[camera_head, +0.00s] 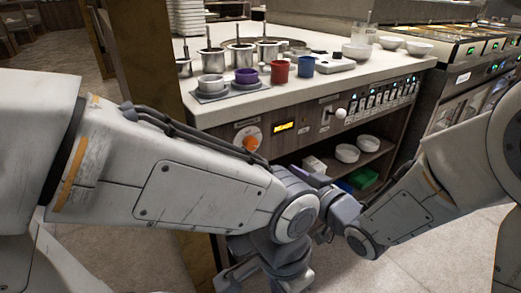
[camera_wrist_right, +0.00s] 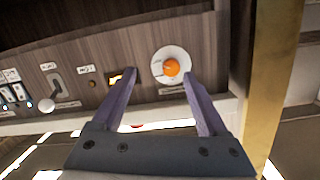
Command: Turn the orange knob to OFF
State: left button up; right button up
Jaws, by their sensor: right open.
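The orange knob (camera_head: 251,143) sits on a white round dial on the dark wood front of the counter, partly hidden by my left arm in the head view. In the right wrist view the knob (camera_wrist_right: 171,67) shows whole, beyond the fingertips and nearer the right-hand finger. Its marks are too small to read. My right gripper (camera_wrist_right: 161,76) is open and empty, facing the panel. In the head view its fingers are largely hidden behind my left arm. My left gripper (camera_head: 265,277) hangs low at the bottom edge, its tips not clearly seen.
A lit yellow display (camera_head: 284,127) is beside the knob. A white-ended lever (camera_head: 340,113) and several switches (camera_head: 380,96) are farther right. Cups, including a red cup (camera_head: 279,72), stand on the counter (camera_head: 345,79). A shelf below holds bowls and a green box (camera_head: 363,178).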

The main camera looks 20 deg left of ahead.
aim_at(252, 146)
jog(key=w+a+b, duration=0.1)
jog(key=a, duration=0.2)
jog(key=w+a+r+y, duration=0.1)
jog(key=w+a, duration=0.1)
jog(key=a, duration=0.1)
jog(key=w+a+y+b, duration=0.1)
jog(key=w+a, duration=0.1)
jog(key=a, duration=0.1)
jog(key=shift+w+a+r+b, duration=0.2)
jog(key=shift+w+a+b, duration=0.05)
jog(key=shift+b, duration=0.1)
grip_shut()
